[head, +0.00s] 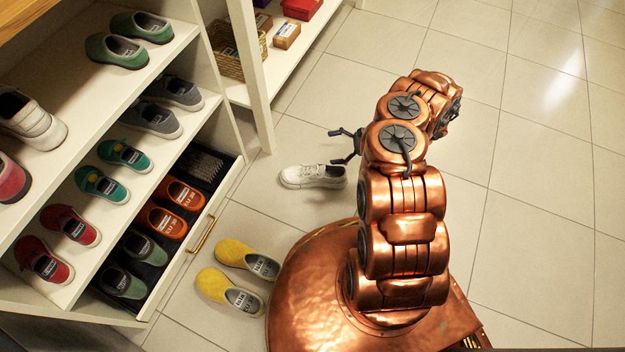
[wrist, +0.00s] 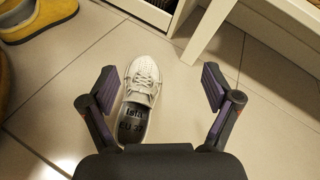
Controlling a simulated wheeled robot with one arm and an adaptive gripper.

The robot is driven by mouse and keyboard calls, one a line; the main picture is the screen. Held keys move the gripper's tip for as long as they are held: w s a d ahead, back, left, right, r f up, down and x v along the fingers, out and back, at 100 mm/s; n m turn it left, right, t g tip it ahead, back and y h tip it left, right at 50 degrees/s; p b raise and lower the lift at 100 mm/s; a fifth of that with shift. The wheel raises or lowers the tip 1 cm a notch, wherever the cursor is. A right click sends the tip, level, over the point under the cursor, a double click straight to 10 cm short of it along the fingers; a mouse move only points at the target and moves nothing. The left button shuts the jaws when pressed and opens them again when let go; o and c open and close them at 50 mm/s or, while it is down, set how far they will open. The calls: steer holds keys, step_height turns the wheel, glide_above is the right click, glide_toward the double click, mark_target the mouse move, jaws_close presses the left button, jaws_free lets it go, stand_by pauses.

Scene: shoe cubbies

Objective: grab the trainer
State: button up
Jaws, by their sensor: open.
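A white trainer (head: 313,176) with laces stands upright on the tiled floor in the head view, in front of the shelf post. It also shows in the wrist view (wrist: 142,82), toe away from me, with dark lettering on its insole. My gripper (head: 346,146) is open and empty above and just beyond the trainer in the head view. In the wrist view, the trainer lies between the two spread fingers of my gripper (wrist: 163,88), closer to the left finger. I cannot tell whether that finger touches it. The heel end is close to the gripper's body.
A pair of yellow shoes (head: 230,291) lies on the floor to the left. An open drawer (head: 211,208) with orange and dark green shoes juts from the shoe cubby. A white shelf post (head: 252,85) stands behind the trainer. The floor at right is clear.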

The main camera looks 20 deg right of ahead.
mark_target(331, 173)
steer(key=s+d+f+b, duration=0.1)
steer(key=d+f, duration=0.1)
steer(key=f, duration=0.2)
steer(key=s+d+f+m+h+b, duration=0.1)
steer(key=s+f, duration=0.1)
steer(key=f, duration=0.2)
steer(key=s+d+f+m+t+b, duration=0.1)
steer(key=s+d+f, duration=0.1)
steer(key=f, duration=0.2)
steer(key=shift+s+d, duration=0.15)
steer(key=shift+d, duration=0.2)
steer(key=shift+w+a+f, duration=0.25)
steer(key=shift+a+f, duration=0.05)
steer(key=shift+a, duration=0.05)
steer(key=shift+r+b+x, duration=0.15)
steer(key=shift+b+x, duration=0.75)
steer(key=shift+x, duration=0.8)
steer(key=shift+r+b+x, duration=0.15)
steer(key=shift+b+x, duration=0.7)
steer(key=shift+x, duration=0.85)
steer(key=shift+w, duration=0.1)
steer(key=c, duration=1.4)
